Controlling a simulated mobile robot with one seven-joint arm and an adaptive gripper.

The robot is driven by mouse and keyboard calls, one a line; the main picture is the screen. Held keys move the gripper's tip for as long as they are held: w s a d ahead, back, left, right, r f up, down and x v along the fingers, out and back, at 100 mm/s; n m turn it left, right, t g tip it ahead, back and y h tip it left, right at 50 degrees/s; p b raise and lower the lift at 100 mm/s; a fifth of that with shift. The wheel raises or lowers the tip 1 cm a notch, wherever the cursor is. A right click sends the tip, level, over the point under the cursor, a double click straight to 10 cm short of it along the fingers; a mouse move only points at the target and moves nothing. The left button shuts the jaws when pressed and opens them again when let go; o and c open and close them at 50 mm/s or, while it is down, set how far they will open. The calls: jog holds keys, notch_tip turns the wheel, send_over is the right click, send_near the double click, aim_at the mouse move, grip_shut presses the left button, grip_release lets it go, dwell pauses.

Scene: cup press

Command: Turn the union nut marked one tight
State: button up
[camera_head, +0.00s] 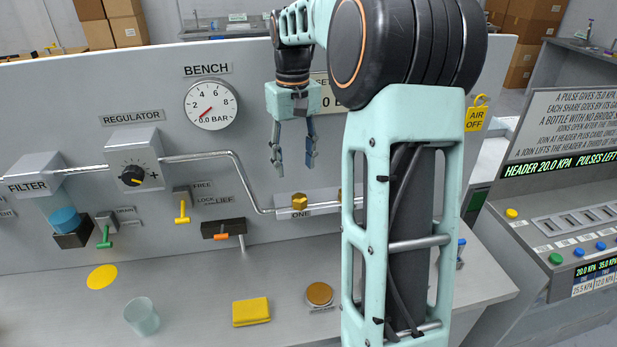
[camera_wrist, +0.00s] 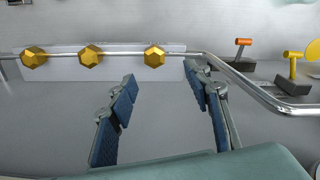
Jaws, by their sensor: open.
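The union nut marked one (camera_head: 299,202) is a brass hexagonal nut on the thin silver pipe, above a label reading ONE on the grey panel. By its place nearest the pipe's bend, it is the rightmost of three brass nuts in the wrist view (camera_wrist: 154,56). My gripper (camera_head: 296,165) hangs fingers down a little above this nut in the head view, open and empty. In the wrist view, its two blue-padded fingers (camera_wrist: 163,80) are spread apart, with the nut beyond their tips. The nut's tightness cannot be seen.
A second nut (camera_head: 340,197) is partly hidden by my arm. A regulator (camera_head: 133,160), a gauge (camera_head: 211,106) and a yellow-handled valve (camera_head: 182,207) are left of the nut. An orange-handled valve (camera_head: 222,231) is lower left. A cup (camera_head: 142,316) and yellow cloth (camera_head: 251,311) rest on the bench.

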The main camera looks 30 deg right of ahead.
aim_at(300, 196)
jog(key=f, duration=0.7)
jog(key=d+f, duration=0.1)
jog(key=f, duration=0.2)
jog(key=shift+s+f, duration=0.1)
jog(key=shift+f, duration=0.1)
jog(key=shift+c, duration=0.3)
jog(key=c, duration=1.1)
jog(key=shift+o, duration=0.2)
